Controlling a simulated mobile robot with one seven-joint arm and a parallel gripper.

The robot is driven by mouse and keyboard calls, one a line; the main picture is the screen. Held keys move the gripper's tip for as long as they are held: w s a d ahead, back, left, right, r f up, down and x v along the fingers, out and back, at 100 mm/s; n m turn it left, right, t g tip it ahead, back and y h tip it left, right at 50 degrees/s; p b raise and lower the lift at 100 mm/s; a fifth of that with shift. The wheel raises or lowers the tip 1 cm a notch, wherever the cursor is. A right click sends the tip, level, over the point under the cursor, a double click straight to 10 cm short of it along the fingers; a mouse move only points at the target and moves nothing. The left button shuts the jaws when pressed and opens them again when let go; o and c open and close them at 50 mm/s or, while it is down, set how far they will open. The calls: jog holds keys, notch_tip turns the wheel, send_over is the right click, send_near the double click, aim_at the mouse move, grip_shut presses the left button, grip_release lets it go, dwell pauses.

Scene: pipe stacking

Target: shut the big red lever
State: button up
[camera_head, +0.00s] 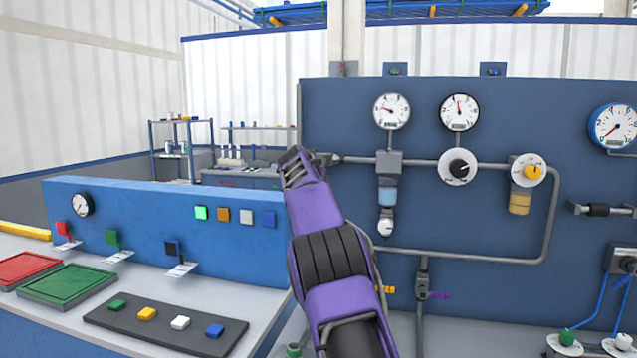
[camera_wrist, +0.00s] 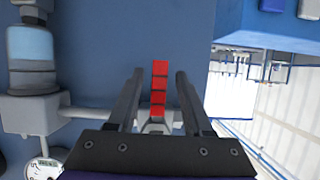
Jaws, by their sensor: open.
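The big red lever (camera_wrist: 160,88) shows in the wrist view as a narrow, segmented red handle against the blue panel. It lies between the two dark fingers of my gripper (camera_wrist: 160,73), with a visible gap on each side. The gripper is open and is not clamped on the lever. A pale fitting shows at the lever's lower end. In the head view my purple arm reaches to the left end of the upper pipe, and the gripper (camera_head: 296,168) is there. The lever is hidden in that view.
The blue panel (camera_head: 400,225) carries grey pipes, gauges and a yellow knob (camera_head: 535,172). A blue filter bowl (camera_head: 387,196) stands just right of my gripper. At left, a lower console (camera_head: 160,210) has small levers, one red (camera_head: 64,230), and colored buttons.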

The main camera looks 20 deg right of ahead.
jog(key=shift+s, duration=0.1)
jog(key=b+v, duration=0.5)
jog(key=v, duration=1.2)
jog(key=shift+s+r, duration=0.1)
